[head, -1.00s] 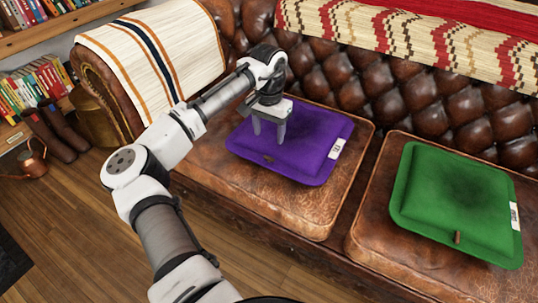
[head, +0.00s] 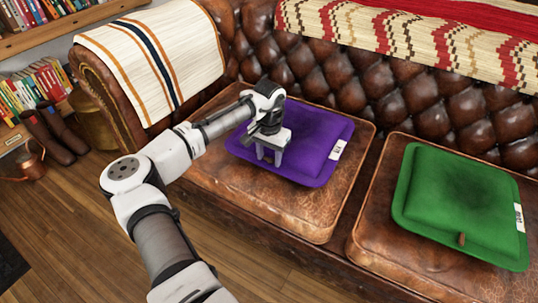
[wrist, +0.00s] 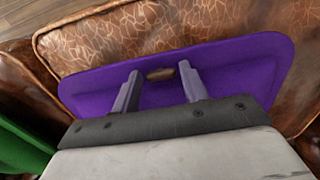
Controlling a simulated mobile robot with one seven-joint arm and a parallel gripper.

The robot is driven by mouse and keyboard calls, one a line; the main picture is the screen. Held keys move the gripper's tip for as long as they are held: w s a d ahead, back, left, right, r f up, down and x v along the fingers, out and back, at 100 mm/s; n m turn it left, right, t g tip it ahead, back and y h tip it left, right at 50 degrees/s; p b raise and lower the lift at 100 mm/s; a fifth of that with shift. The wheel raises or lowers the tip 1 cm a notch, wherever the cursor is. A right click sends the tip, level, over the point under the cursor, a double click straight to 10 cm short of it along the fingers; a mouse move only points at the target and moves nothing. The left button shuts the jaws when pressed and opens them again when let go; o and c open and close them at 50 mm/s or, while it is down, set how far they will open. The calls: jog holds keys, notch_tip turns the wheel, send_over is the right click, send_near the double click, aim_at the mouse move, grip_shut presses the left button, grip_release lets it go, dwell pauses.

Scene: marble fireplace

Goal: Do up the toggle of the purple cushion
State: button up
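The purple cushion (head: 312,140) lies flat on the left leather seat in the head view, a white label on its right side. It also fills the middle of the wrist view (wrist: 240,65). Its small brown toggle (wrist: 160,74) sits near the cushion's edge in the wrist view; in the head view my gripper hides it. My gripper (head: 269,160) points down over the cushion's near left part. In the wrist view my gripper (wrist: 158,78) is open, with one finger on either side of the toggle. I cannot tell whether the fingertips touch the cloth.
A green cushion (head: 460,200) with its own brown toggle (head: 461,239) lies on the right seat (head: 365,235). The tufted sofa back (head: 400,105) rises behind, and a striped cloth (head: 155,55) covers the left armrest. The left seat's front part (head: 300,215) is bare.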

jog(key=c, duration=0.6)
jog(key=p, duration=0.1)
jog(key=n+p, duration=0.1)
jog(key=p, duration=0.1)
jog(key=shift+d+r+n, duration=0.1)
jog(key=shift+r+n, duration=0.2)
jog(key=shift+c, duration=0.3)
jog(key=shift+n+p, duration=0.5)
jog(key=shift+p, duration=0.4)
jog(key=shift+f, duration=0.25)
jog(key=o, duration=1)
jog(key=shift+f+b, duration=0.15)
jog(key=shift+b, duration=0.2)
